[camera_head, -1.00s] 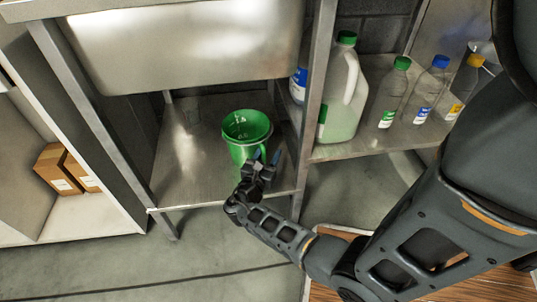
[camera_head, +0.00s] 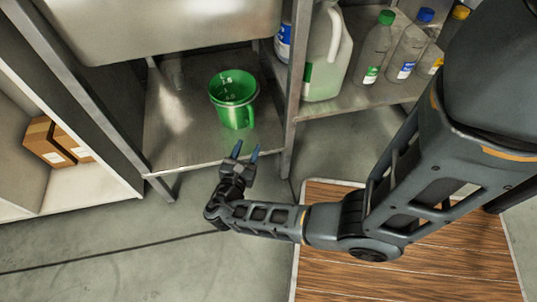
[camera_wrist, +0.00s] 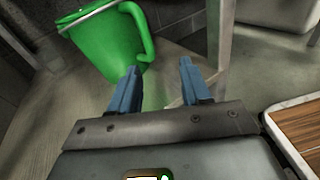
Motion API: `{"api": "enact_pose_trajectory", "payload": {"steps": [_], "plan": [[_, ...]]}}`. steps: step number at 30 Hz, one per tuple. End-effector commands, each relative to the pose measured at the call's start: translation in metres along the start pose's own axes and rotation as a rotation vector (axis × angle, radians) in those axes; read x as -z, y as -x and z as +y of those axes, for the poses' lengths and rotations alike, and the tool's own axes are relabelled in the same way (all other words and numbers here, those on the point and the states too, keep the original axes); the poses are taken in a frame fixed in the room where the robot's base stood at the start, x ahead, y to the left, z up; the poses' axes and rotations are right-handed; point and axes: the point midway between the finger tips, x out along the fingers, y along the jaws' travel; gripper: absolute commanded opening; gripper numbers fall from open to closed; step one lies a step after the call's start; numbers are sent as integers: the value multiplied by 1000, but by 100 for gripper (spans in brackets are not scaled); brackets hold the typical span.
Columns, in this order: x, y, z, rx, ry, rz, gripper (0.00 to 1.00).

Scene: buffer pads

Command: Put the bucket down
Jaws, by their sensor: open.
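The green bucket (camera_head: 233,99) stands upright on the metal lower shelf (camera_head: 185,146) under the sink, its handle toward the front right. It also shows in the wrist view (camera_wrist: 106,44), at the upper left beyond my fingers. My gripper (camera_head: 246,152) is open and empty at the shelf's front edge, apart from the bucket. In the wrist view its two blue fingertips (camera_wrist: 160,70) are spread, with nothing between them.
A metal sink basin (camera_head: 170,28) hangs above the shelf, and a metal post (camera_head: 294,90) stands right of the bucket. Cardboard boxes (camera_head: 52,143) sit at left.

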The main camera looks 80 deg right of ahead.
Motion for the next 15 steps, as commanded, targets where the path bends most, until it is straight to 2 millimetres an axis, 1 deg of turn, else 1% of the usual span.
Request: {"api": "enact_pose_trajectory", "payload": {"steps": [1, 3, 5, 6, 8, 9, 11, 14, 15], "plan": [[13, 5, -16, -21, -29, 69, 47], [32, 16, -36, -55, -104, 202, 47], [48, 30, -54, -82, -187, 335, 47], [57, 40, -66, -96, -248, 426, 47], [65, 57, -81, -112, -344, 559, 47], [68, 69, -91, -117, -411, 647, 47], [68, 88, -104, -120, -514, 778, 47], [56, 122, -123, -109, -695, 992, 47], [47, 136, -128, -101, -771, 1076, 47]]}}
